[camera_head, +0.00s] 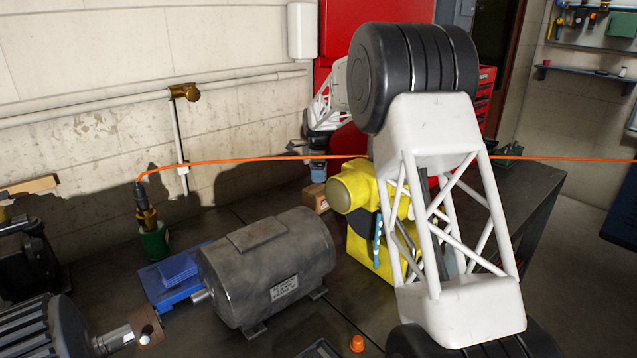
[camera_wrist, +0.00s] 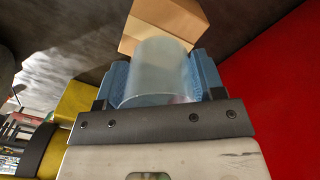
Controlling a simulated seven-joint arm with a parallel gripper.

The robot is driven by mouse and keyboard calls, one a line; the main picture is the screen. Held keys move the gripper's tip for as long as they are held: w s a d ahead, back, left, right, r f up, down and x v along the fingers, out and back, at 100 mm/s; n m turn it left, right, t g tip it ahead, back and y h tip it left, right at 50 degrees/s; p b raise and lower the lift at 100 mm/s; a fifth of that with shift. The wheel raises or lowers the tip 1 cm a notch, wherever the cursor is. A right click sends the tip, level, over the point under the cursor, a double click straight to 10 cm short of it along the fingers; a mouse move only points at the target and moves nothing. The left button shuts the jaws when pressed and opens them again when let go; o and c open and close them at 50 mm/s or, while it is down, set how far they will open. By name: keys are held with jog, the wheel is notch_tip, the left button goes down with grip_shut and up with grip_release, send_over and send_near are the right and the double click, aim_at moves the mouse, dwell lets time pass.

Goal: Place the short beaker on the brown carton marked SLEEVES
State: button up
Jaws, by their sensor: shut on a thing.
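My gripper (camera_head: 318,168) is at the back of the bench in the head view, with its blue fingers just above a brown carton (camera_head: 313,197). In the wrist view my gripper (camera_wrist: 160,80) is shut on a pale, translucent short beaker (camera_wrist: 155,62), with one blue finger on each side. The brown carton (camera_wrist: 165,20) shows just past the beaker in that view. I cannot tell whether the beaker touches the carton. The beaker is too small to make out in the head view, and no SLEEVES lettering is readable on the carton.
A yellow machine (camera_head: 375,225) stands right of the carton, partly behind my arm. A grey motor (camera_head: 268,265) is in front, with a blue block (camera_head: 178,275) at its left. An orange cable (camera_head: 250,158) crosses the scene. A red cabinet (camera_head: 345,90) stands behind.

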aim_at(318, 189)
jog(key=shift+f, duration=1.7)
jog(key=shift+f, duration=0.15)
jog(key=o, duration=0.9)
notch_tip(318, 189, up, 12)
jog(key=shift+r, duration=0.1)
